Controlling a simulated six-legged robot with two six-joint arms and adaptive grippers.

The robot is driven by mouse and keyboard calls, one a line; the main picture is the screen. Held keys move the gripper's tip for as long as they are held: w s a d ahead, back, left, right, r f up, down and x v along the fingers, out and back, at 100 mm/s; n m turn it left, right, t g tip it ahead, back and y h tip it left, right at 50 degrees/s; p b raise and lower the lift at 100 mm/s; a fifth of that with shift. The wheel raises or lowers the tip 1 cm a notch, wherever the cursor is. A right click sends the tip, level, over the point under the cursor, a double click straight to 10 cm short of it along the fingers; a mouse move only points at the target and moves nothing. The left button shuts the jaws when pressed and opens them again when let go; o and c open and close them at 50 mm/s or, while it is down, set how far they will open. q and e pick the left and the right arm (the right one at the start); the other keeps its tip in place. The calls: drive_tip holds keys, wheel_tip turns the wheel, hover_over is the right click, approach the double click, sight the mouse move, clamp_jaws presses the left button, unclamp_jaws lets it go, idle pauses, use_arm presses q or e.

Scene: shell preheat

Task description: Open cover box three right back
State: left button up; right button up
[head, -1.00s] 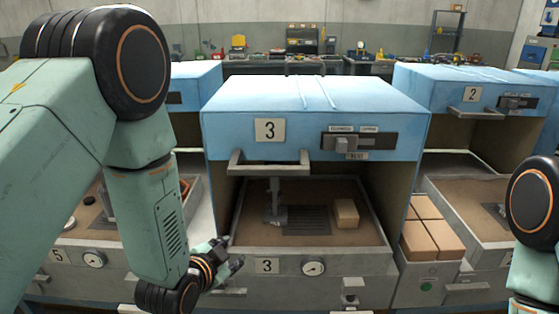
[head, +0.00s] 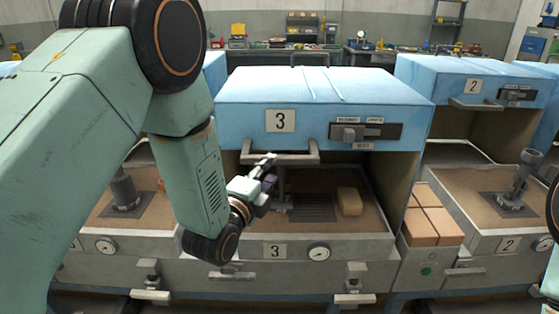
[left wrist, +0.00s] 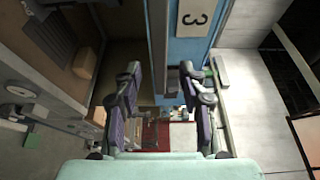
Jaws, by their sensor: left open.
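Box three has a raised blue cover (head: 330,92) with a "3" plate. On its front are a grey bar handle (head: 285,157) and a slider panel (head: 366,132). The open front shows a sand bed with a grate (head: 312,208) and a tan block (head: 349,201). My left gripper (head: 268,168) is open and empty, just below the left part of the bar handle. I cannot tell whether the fingers touch the handle. My right gripper is out of view.
Box two (head: 480,85) stands at the right with its blue cover raised. A gauge (head: 318,253) and latches (head: 353,285) are on the lower front. My left arm hides much of the left box.

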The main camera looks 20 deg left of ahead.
sight(279, 162)
use_arm(q)
drive_tip(key=w, duration=0.5)
drive_tip(key=shift+w+d+f, duration=0.1)
drive_tip(key=shift+d, duration=0.3)
drive_tip(key=shift+w, duration=0.5)
drive_tip(key=shift+d, duration=0.1)
drive_tip(key=shift+c, duration=0.2)
drive_tip(key=shift+w, duration=0.1)
drive_tip(key=c, duration=0.3)
clamp_jaws()
